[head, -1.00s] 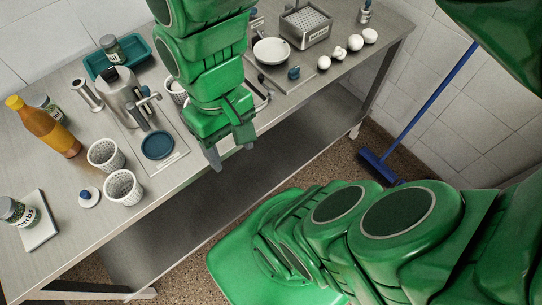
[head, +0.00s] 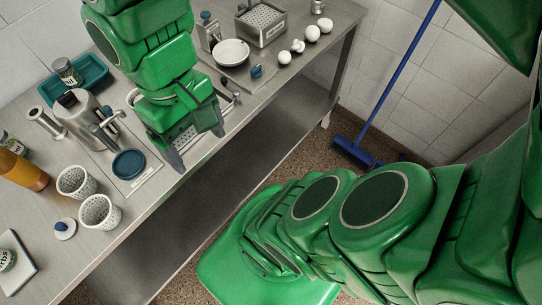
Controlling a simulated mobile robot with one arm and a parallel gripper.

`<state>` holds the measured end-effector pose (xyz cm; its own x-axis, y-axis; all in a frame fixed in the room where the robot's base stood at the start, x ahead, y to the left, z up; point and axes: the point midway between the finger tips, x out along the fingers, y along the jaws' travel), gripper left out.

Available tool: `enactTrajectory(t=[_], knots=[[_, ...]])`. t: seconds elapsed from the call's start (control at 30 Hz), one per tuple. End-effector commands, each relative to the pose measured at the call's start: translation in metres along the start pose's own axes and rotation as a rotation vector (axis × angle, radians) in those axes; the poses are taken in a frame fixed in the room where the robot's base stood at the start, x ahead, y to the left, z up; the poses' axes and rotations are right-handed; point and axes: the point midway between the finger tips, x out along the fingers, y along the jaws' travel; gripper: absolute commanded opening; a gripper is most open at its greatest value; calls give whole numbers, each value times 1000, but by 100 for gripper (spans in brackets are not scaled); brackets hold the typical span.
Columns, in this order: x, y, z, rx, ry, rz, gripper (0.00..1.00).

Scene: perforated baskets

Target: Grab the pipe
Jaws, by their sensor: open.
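A short grey metal tube with flared ends (head: 45,122), which looks like the pipe, stands tilted in the picture at the left of the table, beside a steel pitcher (head: 85,120). My gripper (head: 197,146) hangs over the table's front edge, right of the round blue dish (head: 129,164).
Two white perforated baskets (head: 99,213) stand at the table's front left, near an orange bottle (head: 22,171). A teal tray (head: 73,82) lies behind the pitcher. A white pan (head: 231,52), a perforated metal box (head: 262,24) and several white round items stand at the right.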

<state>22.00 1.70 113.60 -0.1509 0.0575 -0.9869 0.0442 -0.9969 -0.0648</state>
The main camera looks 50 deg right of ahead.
Motion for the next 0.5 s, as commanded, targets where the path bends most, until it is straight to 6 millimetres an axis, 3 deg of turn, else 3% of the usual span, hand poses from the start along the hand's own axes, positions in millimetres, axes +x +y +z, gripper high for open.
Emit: enactTrajectory(t=[0.03,0.07,0.5], knots=[[-8,20,1,67,1,66,82],[-12,20,1,67,1,67,82],[-30,-13,-45,-148,-15,-52,82]])
